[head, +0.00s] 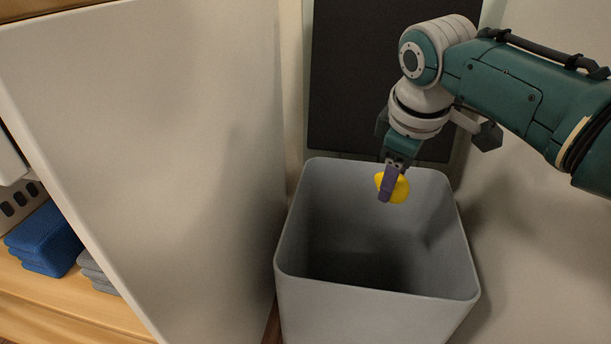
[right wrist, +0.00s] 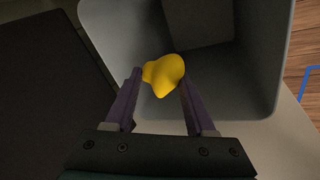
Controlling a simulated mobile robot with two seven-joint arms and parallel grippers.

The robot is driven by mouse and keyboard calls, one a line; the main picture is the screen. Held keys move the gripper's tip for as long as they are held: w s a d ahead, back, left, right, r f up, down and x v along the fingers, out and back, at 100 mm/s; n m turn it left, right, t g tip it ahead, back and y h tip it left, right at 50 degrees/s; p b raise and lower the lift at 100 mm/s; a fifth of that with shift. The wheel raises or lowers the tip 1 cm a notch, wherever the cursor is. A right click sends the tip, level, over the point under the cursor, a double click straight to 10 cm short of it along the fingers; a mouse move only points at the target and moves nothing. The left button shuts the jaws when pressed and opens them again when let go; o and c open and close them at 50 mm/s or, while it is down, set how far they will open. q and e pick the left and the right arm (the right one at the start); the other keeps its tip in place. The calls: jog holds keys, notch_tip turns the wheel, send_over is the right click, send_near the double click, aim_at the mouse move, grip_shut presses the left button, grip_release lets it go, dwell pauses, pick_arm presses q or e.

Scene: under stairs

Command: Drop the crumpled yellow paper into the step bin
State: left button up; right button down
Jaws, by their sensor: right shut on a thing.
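The crumpled yellow paper (head: 401,189) is held in my right gripper (head: 391,185), whose purple fingers are shut on it. The right wrist view shows the yellow paper (right wrist: 165,74) between the two fingertips. The step bin (head: 377,303) is a grey, open-topped square bin in the middle of the head view. The paper appears over the bin's opening, near its back rim in the head view. In the right wrist view the bin (right wrist: 262,60) opens beneath the paper. The bin's floor is dark and looks empty where it shows. My left gripper is not in view.
A large pale panel (head: 170,130) stands close to the left of the bin. A dark panel (head: 345,80) is behind it and a pale wall (head: 540,240) to the right. A wooden shelf (head: 60,305) at lower left holds folded blue cloths (head: 43,238).

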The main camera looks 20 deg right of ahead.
jog(key=shift+c, duration=0.8)
grip_release()
jog(key=p+v, duration=0.7)
jog(key=v, duration=0.3)
jog(key=shift+s, duration=0.1)
